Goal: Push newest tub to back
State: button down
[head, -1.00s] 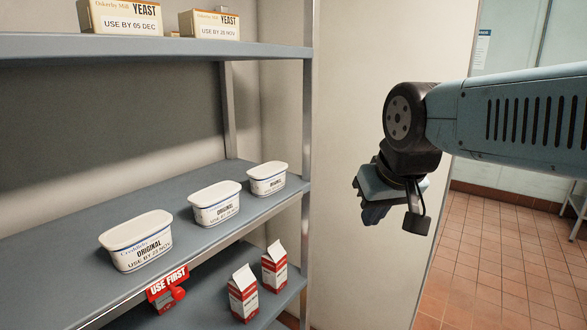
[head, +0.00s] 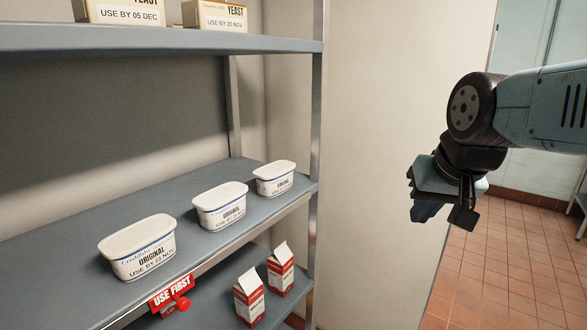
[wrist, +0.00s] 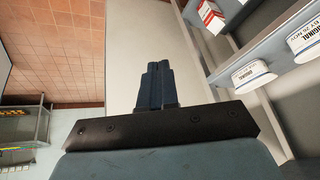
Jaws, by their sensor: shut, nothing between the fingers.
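Three white lidded tubs marked ORIGINAL stand in a row along the middle shelf (head: 70,245) in the head view. The near left tub (head: 138,248) reads USE BY 23 NOV. The middle tub (head: 220,206) and the far right tub (head: 274,179) have dates too small to read surely. Two tubs also show at the right of the wrist view, the nearer one (wrist: 254,76) and another (wrist: 306,38). My gripper (head: 428,208) is shut and empty, right of the shelf and apart from every tub. Its closed fingers show in the wrist view (wrist: 155,72).
A red USE FIRST sign (head: 172,294) is clipped to the shelf's front edge below the left tub. Red and white cartons (head: 249,297) stand on the lower shelf. Yeast boxes (head: 118,12) sit above. A metal post (head: 316,120) bounds the shelf's right end. Bare shelf lies behind the tubs.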

jog(key=w+a+r+m+y, duration=0.2)
jog(key=w+a+m+y, duration=0.35)
jog(key=w+m, duration=0.7)
jog(key=m+y, duration=0.1)
jog(key=m, duration=1.1)
send_near(287, 175)
notch_tip(287, 175, down, 4)
jog(key=w+a, duration=0.1)
jog(key=a, duration=0.1)
jog(key=shift+w+a+r+n, duration=0.1)
jog(key=shift+w+a+n, duration=0.15)
jog(key=shift+w+a, duration=0.25)
jog(key=shift+w, duration=0.1)
